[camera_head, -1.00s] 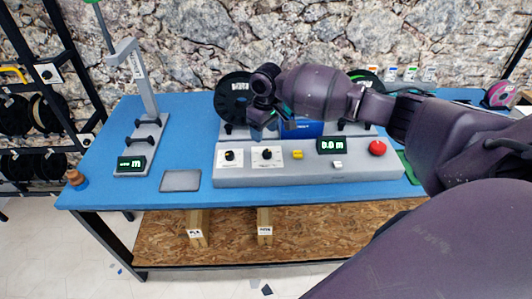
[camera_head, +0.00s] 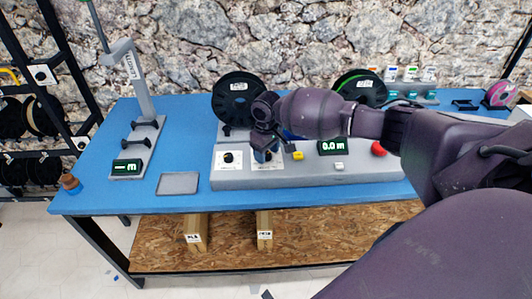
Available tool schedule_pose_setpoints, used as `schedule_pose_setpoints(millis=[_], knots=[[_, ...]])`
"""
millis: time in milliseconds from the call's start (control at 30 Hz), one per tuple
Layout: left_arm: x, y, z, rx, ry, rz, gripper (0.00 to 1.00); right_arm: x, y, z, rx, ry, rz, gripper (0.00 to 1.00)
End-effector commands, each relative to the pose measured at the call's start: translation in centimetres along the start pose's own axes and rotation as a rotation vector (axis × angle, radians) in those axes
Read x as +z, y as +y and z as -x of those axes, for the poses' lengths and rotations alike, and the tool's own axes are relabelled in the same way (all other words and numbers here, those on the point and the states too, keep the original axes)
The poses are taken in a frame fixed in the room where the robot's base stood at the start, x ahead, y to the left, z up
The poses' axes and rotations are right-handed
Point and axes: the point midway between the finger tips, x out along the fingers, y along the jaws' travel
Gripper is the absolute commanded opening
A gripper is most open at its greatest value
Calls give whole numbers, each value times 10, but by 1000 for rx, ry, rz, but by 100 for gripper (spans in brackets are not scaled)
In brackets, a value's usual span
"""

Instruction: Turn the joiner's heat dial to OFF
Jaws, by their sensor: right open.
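A long grey console (camera_head: 310,174) stands at the front of the blue table. It has a left black dial (camera_head: 228,158) on a white plate and a second white dial plate (camera_head: 262,168) to its right. The labels are too small to read, so I cannot tell which dial is the heat dial. My right gripper (camera_head: 266,156) is open and points down at the right plate. It covers that plate's knob, and I cannot tell whether the fingers touch it. My left gripper is out of view.
The console also has a yellow button (camera_head: 298,156), a display reading 0.0 m (camera_head: 332,147) and a red button (camera_head: 378,149). A black spool (camera_head: 237,90) stands behind. A grey plate (camera_head: 178,183) and a stand (camera_head: 142,90) are to the left on the blue table (camera_head: 100,190).

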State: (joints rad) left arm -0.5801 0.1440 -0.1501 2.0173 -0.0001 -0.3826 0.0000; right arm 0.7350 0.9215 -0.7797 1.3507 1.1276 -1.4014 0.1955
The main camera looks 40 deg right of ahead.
Motion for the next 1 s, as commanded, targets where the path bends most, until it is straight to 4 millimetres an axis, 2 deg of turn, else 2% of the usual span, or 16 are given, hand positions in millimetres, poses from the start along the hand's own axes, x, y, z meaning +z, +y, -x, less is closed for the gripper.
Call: schedule_pose_setpoints(millis=[333, 667, 1000], knots=[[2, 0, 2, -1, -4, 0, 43, 0, 0, -3, 0, 0, 0, 58], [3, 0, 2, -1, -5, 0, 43, 0, 0, -3, 0, 0, 0, 9], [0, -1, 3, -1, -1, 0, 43, 0, 0, -2, 0, 1, 51, 9]])
